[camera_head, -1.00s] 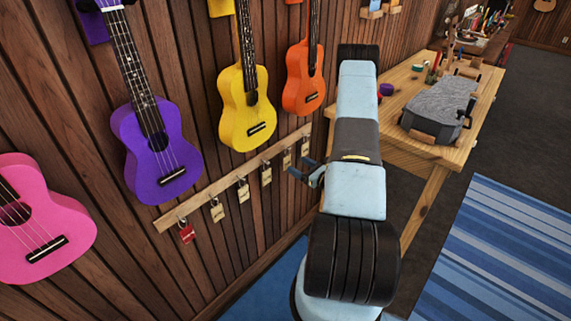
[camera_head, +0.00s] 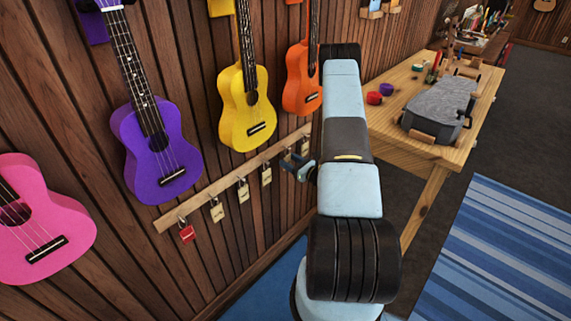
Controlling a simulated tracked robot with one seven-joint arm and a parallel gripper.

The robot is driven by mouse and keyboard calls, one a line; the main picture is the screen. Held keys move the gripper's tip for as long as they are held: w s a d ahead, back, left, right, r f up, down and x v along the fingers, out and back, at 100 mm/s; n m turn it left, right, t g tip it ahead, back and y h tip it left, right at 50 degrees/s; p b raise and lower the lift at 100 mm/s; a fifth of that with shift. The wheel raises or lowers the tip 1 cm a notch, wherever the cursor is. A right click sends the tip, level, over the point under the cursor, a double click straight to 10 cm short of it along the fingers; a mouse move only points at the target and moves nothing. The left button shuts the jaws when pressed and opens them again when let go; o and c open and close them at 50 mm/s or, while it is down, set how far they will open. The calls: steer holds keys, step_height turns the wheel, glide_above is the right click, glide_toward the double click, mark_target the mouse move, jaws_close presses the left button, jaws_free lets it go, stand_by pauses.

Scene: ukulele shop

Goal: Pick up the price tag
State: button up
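Several price tags hang from hooks on a pale wooden rail on the wall. A red tag (camera_head: 187,233) is at the left end, followed by cream tags (camera_head: 217,212), (camera_head: 243,192) and (camera_head: 266,175) to its right. The tags towards the right end are partly hidden by my gripper.
Pink (camera_head: 40,220), purple (camera_head: 155,150), yellow (camera_head: 247,108) and orange (camera_head: 302,78) ukuleles hang on the plank wall above the rail. A wooden workbench (camera_head: 440,155) with a grey case (camera_head: 438,110) stands to the right. A blue striped rug (camera_head: 490,260) lies on the floor.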

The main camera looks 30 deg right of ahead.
steer(key=c, duration=0.6)
steer(key=shift+c, duration=0.2)
steer(key=shift+r, duration=0.5)
steer(key=shift+s+d+r, duration=0.1)
steer(key=shift+s+r, duration=0.05)
steer(key=shift+r, duration=0.15)
steer(key=v, duration=1.7)
steer(key=shift+s, duration=0.35)
